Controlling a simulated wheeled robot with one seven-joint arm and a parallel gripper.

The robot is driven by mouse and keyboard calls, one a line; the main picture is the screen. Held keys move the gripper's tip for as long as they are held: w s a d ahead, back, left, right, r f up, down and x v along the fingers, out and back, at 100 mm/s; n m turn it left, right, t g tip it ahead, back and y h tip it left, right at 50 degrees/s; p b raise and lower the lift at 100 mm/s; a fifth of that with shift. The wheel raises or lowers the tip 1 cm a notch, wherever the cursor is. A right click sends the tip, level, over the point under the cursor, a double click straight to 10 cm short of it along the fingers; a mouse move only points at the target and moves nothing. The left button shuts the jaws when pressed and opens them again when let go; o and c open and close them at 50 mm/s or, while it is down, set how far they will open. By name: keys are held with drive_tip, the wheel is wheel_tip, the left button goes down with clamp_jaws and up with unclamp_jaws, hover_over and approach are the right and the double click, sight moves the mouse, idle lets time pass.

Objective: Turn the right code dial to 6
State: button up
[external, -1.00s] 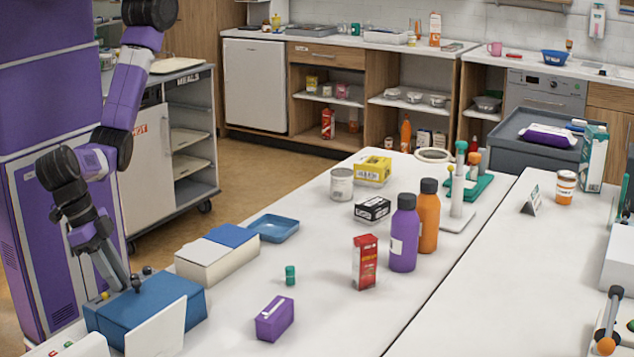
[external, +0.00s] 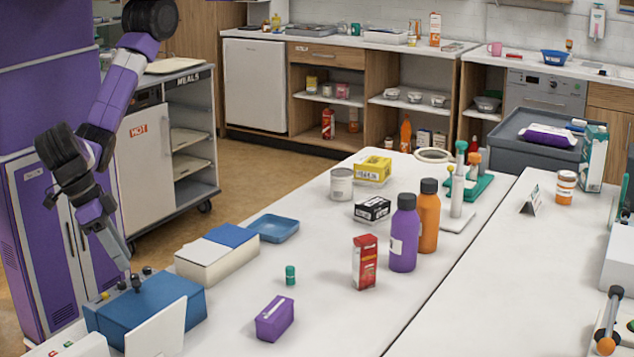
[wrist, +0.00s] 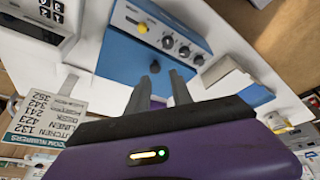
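The blue code box (external: 165,298) stands at the left end of the table.
A room-number card (wrist: 48,118) and a grey device with digits (wrist: 40,28) lie beside the box in the wrist view. A white box with blue lid (external: 205,265), a white panel (external: 157,330) and a purple box (external: 275,318) stand nearby.

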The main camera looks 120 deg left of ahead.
drive_tip(key=w+a+f+t, duration=0.3)
drive_tip(key=w+a+t, duration=0.1)
drive_tip(key=w+a, duration=1.7)
drive_tip(key=shift+w+h+b, duration=0.4)
drive_tip(key=shift+w+b, duration=0.05)
drive_tip(key=shift+w, duration=0.05)
